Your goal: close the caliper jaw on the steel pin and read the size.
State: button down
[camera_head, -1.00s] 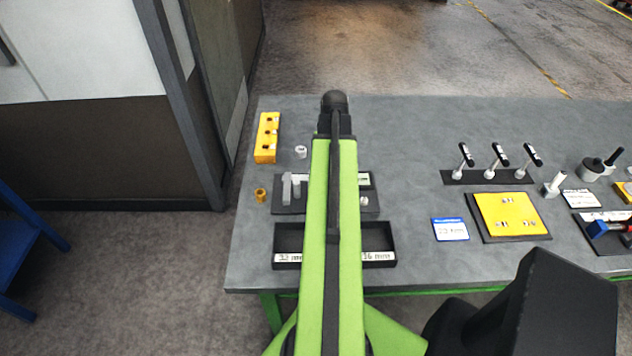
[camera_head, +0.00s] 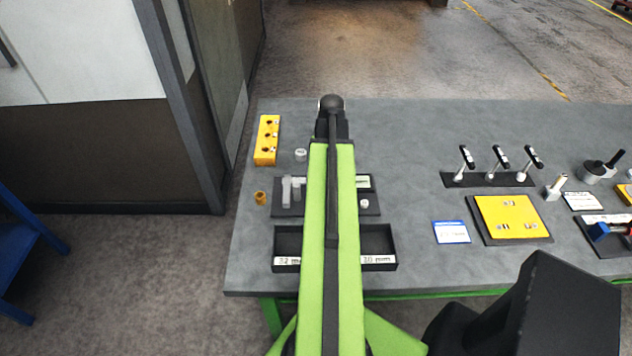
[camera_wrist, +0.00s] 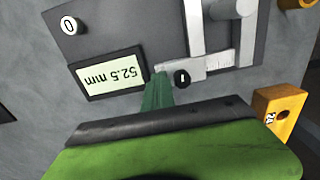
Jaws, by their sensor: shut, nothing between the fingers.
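The caliper's dark base plate (camera_wrist: 130,20) fills the upper wrist view. Its display (camera_wrist: 112,74) reads 52.5 mm, upside down there. Two pale jaws, a left one (camera_wrist: 195,35) and a right one (camera_wrist: 247,35), rise from a graduated beam. The steel pin (camera_wrist: 226,10) stands between them near the right jaw; I cannot tell whether the left one touches it. A black round knob (camera_wrist: 182,78) sits on the slider. My gripper (camera_wrist: 158,90) is shut and empty, its green fingertips beside the slider, left of the knob. In the head view my arm covers the caliper's middle (camera_head: 286,211).
A white button marked 0 (camera_wrist: 68,25) is on the plate. A yellow holed block (camera_head: 267,140), a brass bushing (camera_head: 260,198) and a white cylinder (camera_head: 301,155) stand nearby. A black two-bin tray (camera_head: 378,240) is in front. Levers (camera_head: 497,160) stand to the right; bare bench lies between.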

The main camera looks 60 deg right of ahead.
jog(key=shift+w+a, duration=0.45)
jog(key=shift+w, duration=0.15)
jog(key=shift+w+a, duration=0.4)
jog(key=shift+w, duration=0.2)
dwell(1.1)
jog(key=shift+w, duration=0.1)
notch_tip(320, 180, up, 2)
jog(key=shift+a+r+p, duration=0.15)
jog(key=shift+p, duration=1)
notch_tip(320, 180, up, 5)
jog(key=p, duration=0.5)
